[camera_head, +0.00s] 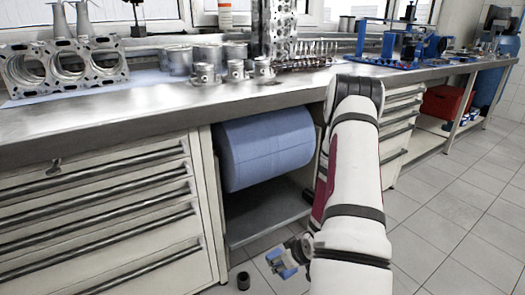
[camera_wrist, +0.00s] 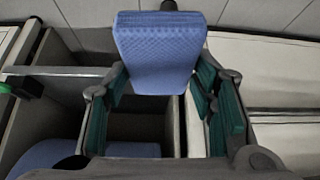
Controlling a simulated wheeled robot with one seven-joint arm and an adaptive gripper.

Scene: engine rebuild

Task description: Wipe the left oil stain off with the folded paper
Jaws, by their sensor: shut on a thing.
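The folded paper (camera_wrist: 160,50) is a blue, textured pad and fills the upper middle of the wrist view. My gripper (camera_wrist: 160,82) is shut on it, with one green-padded finger on each side. In the head view my gripper (camera_head: 290,257) hangs low, in front of the cabinets and near the floor, with the blue folded paper (camera_head: 287,272) at its end. I cannot make out the left oil stain in either view.
A big blue paper roll (camera_head: 265,150) sits in the open bay under the steel bench (camera_head: 150,105). Drawer cabinets (camera_head: 100,220) flank the bay. A small black cylinder (camera_head: 243,280) stands on the tiled floor. Engine parts (camera_head: 65,65) and pistons crowd the benchtop. A red box (camera_head: 445,102) is at right.

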